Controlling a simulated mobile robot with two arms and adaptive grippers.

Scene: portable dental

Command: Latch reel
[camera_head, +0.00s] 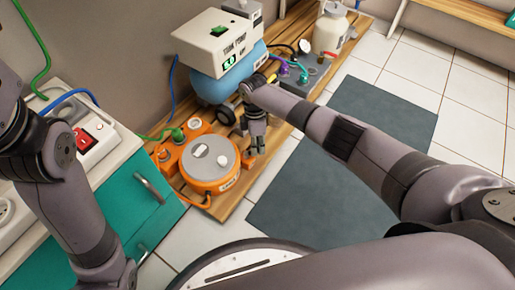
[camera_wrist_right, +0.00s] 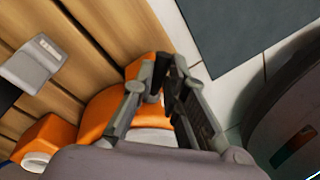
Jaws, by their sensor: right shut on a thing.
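The reel is an orange round unit with a grey lid (camera_head: 208,159) and a white knob, on the wooden board at the left of the middle. My right gripper (camera_head: 252,152) points down at the reel's right side. In the right wrist view my right gripper (camera_wrist_right: 163,84) has its fingers close together over an orange part of the reel (camera_wrist_right: 100,112). It is shut on a small orange piece at the reel's edge, mostly hidden by the fingers; I cannot tell the latch's position. My left arm shows at the left, but its gripper is out of view.
A white pump box with a blue tank (camera_head: 215,82) stands behind the reel on the wooden board (camera_head: 238,207). A teal cabinet (camera_head: 140,190) is close on the left. A dark mat (camera_head: 335,185) lies on the tiles at right. Green and blue hoses run behind.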

